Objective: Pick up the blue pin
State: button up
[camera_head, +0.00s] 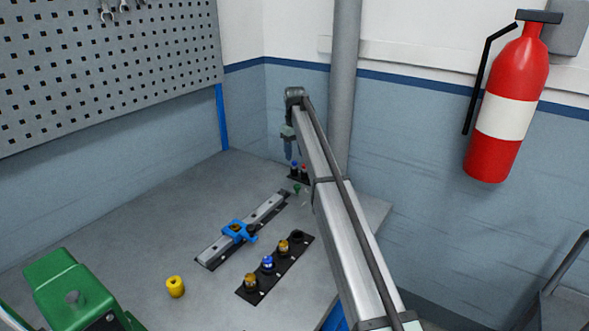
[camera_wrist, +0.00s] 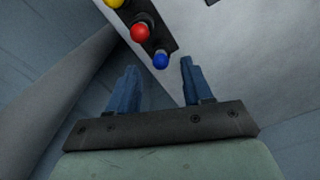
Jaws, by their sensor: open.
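The blue pin (camera_wrist: 161,60) has a round head and sits at the end of a dark rack (camera_wrist: 164,22), beside a red pin (camera_wrist: 140,32) and a yellow one (camera_wrist: 118,3). In the wrist view the blue head appears between my open, empty fingertips, nearer the middle of the gap. My gripper (camera_wrist: 159,64) points down toward the rack; whether the fingers are at the pin's height I cannot tell. In the head view my gripper (camera_head: 288,155) is at the table's far corner, just by the small blue pin (camera_head: 294,164), with its lower end close to the rack.
A yellow cylinder (camera_head: 175,287) and a green machine (camera_head: 70,292) are nearer. A grey pipe (camera_head: 344,75) and walls stand close behind the far corner.

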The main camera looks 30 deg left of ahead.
aim_at(294, 161)
jog(key=f, duration=0.4)
jog(key=shift+w+a+f, duration=0.1)
jog(key=shift+a+f, duration=0.1)
jog(key=shift+a, duration=0.05)
grip_shut()
